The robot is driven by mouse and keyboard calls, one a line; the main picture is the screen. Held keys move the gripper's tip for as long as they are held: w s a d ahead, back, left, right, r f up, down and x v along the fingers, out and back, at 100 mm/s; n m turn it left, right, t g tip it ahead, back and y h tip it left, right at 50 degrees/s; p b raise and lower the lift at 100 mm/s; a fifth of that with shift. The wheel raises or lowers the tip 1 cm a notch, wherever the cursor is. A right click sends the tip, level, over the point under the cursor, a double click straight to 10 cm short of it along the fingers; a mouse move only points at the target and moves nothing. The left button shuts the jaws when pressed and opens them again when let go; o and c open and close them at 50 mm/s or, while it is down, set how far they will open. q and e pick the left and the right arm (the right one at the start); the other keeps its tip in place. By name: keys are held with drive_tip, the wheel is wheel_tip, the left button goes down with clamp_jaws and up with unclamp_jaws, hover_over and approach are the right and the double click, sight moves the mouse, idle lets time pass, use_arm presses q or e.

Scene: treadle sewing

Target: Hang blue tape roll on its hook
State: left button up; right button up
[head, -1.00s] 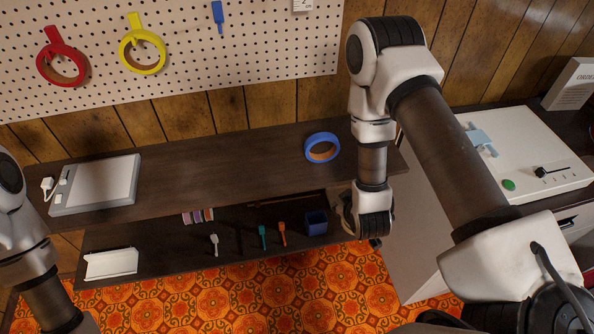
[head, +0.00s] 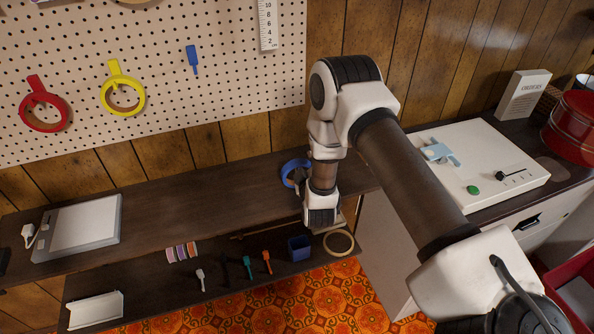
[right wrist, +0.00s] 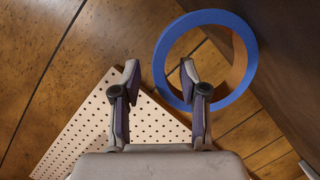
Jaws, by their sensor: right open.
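The blue tape roll (head: 289,171) is on the dark upper shelf, partly hidden behind my right arm in the head view. My right gripper (head: 300,178) is beside it, mostly hidden by the wrist. In the right wrist view the gripper (right wrist: 160,69) is open. The near side of the blue tape roll (right wrist: 242,92) appears between the fingers, with the right finger over the roll's hole; I cannot tell whether they touch. The blue hook (head: 193,60) on the pegboard is empty. My left gripper is out of view.
A red roll (head: 62,112) and a yellow roll (head: 139,98) hang on the pegboard (head: 235,90) left of the blue hook. A white tablet (head: 85,228) lies on the shelf's left. A blue cup (head: 299,248) and small tools are on the lower shelf. The shelf's middle is clear.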

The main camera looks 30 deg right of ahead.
drive_tip(key=shift+w+d+f, duration=0.2)
drive_tip(key=shift+w+d, duration=0.15)
drive_tip(key=shift+w, duration=0.2)
clamp_jaws()
drive_tip(key=shift+r+b, duration=0.35)
drive_tip(key=shift+r, duration=0.55)
drive_tip(key=shift+s+a+r+b, duration=0.15)
drive_tip(key=shift+s+r+b, duration=0.1)
drive_tip(key=shift+r, duration=0.15)
drive_tip(key=shift+s+a+r+b, duration=0.1)
drive_tip(key=shift+s+a+r, duration=0.1)
drive_tip(key=shift+r, duration=0.2)
drive_tip(key=f+b+v, duration=0.1)
drive_tip(key=b+v, duration=0.2)
drive_tip(key=v, duration=1.2)
drive_tip(key=shift+a+f, duration=0.25)
drive_tip(key=shift+a, duration=0.15)
